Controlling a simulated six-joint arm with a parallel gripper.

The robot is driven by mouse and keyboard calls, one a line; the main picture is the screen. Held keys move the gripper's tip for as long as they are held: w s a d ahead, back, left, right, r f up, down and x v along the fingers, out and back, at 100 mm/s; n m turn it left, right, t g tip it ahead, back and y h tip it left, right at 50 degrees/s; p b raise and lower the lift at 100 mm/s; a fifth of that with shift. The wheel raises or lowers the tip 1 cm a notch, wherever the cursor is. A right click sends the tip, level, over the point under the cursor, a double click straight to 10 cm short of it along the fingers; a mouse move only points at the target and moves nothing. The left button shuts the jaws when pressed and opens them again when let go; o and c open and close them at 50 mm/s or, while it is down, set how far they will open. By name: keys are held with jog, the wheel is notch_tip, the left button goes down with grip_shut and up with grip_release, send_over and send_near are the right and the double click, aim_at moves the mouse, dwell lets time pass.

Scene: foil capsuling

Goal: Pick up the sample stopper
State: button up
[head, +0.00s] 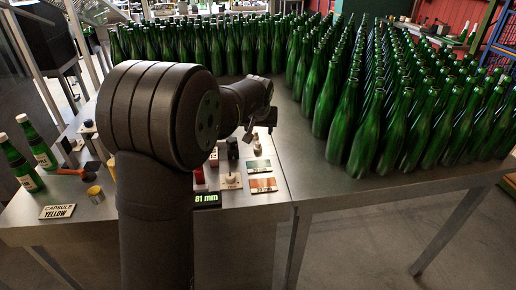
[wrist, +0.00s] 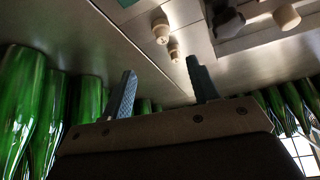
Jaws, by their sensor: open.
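My gripper (head: 260,133) is open and empty, above the table on the far side of my arm. In the wrist view its two dark fingers stand apart (wrist: 161,68). Beyond the fingertips, two small pale stoppers (wrist: 161,32) stand close together on the metal table, the smaller-looking one (wrist: 174,54) nearer the fingers. The pair also shows in the head view (head: 257,150), just below the gripper. Another pale stopper (wrist: 286,17) is at the upper right of the wrist view, by a flat plate. I cannot tell which one is the sample stopper.
Many green bottles (head: 375,120) crowd the table's back and right. A lit "81 mm" display (head: 207,199) and coloured cards (head: 262,184) lie at the front. A "CAPSULE YELLOW" sign (head: 57,211) and two capped bottles (head: 36,145) are at left. The right front table strip is clear.

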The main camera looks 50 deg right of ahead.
aim_at(258, 143)
jog(key=x, duration=0.6)
jog(key=shift+f, duration=0.15)
jog(key=shift+x, duration=2.7)
jog(key=shift+w+a, duration=0.2)
jog(key=shift+c, duration=0.2)
jog(key=c, duration=1)
